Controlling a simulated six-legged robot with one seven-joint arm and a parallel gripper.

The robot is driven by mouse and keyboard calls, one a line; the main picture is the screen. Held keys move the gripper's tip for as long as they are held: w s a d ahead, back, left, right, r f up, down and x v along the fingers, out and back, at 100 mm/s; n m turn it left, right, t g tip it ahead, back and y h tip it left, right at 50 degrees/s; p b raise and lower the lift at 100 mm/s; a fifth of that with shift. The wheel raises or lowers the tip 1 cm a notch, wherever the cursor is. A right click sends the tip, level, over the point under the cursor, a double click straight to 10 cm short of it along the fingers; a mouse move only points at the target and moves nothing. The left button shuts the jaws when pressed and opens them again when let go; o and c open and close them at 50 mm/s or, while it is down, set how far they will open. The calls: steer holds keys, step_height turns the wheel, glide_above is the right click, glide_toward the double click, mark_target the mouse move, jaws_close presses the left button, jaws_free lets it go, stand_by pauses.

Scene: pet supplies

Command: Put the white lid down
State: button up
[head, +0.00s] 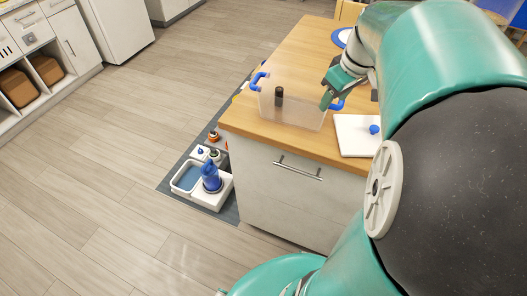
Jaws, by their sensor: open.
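The white lid (352,138), a flat square piece with a blue knob, lies on the wooden counter top near its front edge. My arm hides its right side. My gripper (327,97) is above and to the left of the lid in the picture, by the right blue handle of a clear bin (301,115). It looks empty and open; its fingertips are small and partly hard to make out. I cannot tell whether it touches the bin's handle.
A dark brown cylinder (279,97) stands in the clear bin. The wooden counter (300,56) has free room behind the bin, and a blue-rimmed plate (341,38) sits farther back. A floor mat (228,209) with several pet items lies left of the cabinet.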

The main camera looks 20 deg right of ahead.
steer(key=s+a+m+t, duration=0.1)
steer(key=s+a, duration=0.3)
steer(key=a, duration=0.7)
steer(key=s+a+m+t, duration=0.1)
steer(key=s+a, duration=0.3)
steer(key=a, duration=0.7)
steer(key=shift+s+a+f, duration=0.2)
steer(key=shift+s+a, duration=0.05)
steer(key=shift+a, duration=0.15)
steer(key=shift+c, duration=0.4)
steer(key=shift+c, duration=1)
steer(key=shift+s+d+m, duration=0.15)
steer(key=shift+m, duration=0.15)
